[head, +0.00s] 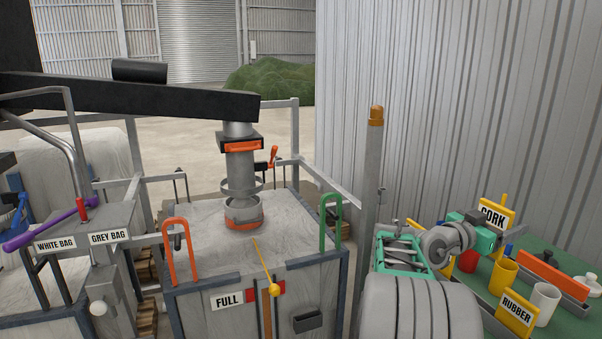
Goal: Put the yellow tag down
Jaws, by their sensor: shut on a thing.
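A yellow tag lettered CORK (496,214) shows at the right of the head view, above the green table top (560,243). My gripper (486,227) is at the tag's lower left edge and is shut on it. The fingertips are small and partly hidden behind the gripper's body. I cannot tell whether the tag's lower edge touches anything. A second yellow tag, lettered RUBBER (516,312), stands upright nearer the front of the table, apart from my gripper.
Below my gripper are a red cup (468,262) and a yellow cup (503,276). A white cup (544,301) and an orange-red bar (552,272) in a grey holder are to the right.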

